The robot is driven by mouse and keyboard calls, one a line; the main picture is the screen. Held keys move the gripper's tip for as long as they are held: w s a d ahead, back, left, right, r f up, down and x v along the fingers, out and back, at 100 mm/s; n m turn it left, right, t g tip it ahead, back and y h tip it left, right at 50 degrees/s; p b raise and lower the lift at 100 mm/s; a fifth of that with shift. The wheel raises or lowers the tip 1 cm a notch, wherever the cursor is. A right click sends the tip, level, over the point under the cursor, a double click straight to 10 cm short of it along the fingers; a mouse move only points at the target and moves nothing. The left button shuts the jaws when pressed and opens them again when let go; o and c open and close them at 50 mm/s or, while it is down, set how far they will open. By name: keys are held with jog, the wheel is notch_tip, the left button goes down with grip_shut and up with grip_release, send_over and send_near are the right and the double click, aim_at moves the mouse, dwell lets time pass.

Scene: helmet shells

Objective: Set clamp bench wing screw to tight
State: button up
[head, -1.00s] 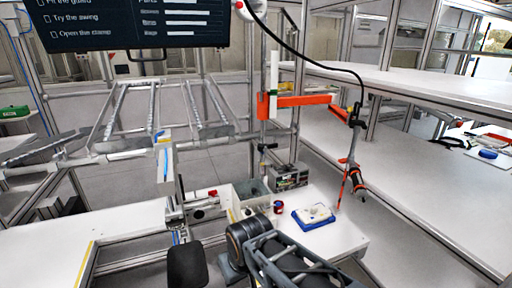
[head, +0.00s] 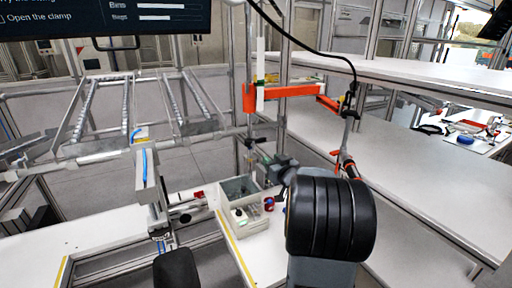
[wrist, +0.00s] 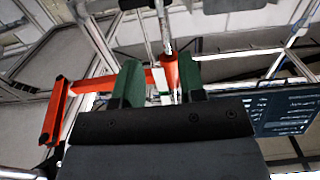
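My gripper (wrist: 160,78) shows in the wrist view with its two green fingers apart and nothing held between them. An orange-red upright part lies behind the gap, apparently in the background. In the head view my own dark arm covers the right part of the white bench (head: 239,248), and I cannot make out the fingers there. I cannot pick out the wing screw for certain in either view. A metal fixture with a rail (head: 158,216) stands at the bench's left; whether it is the clamp is unclear.
A grey bin (head: 242,222) with small parts and a red item (head: 268,204) stand on the bench. An orange beam (head: 292,91) and a hanging tool with a cable (head: 346,165) are behind my arm. A long white table (head: 440,180) lies right.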

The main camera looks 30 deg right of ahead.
aim_at(254, 144)
jog(key=w, duration=0.4)
jog(key=w+d+p, duration=0.1)
jog(key=w, duration=0.4)
jog(key=w+d+p, duration=0.1)
jog(key=w, duration=0.3)
jog(key=shift+w, duration=0.25)
grip_shut()
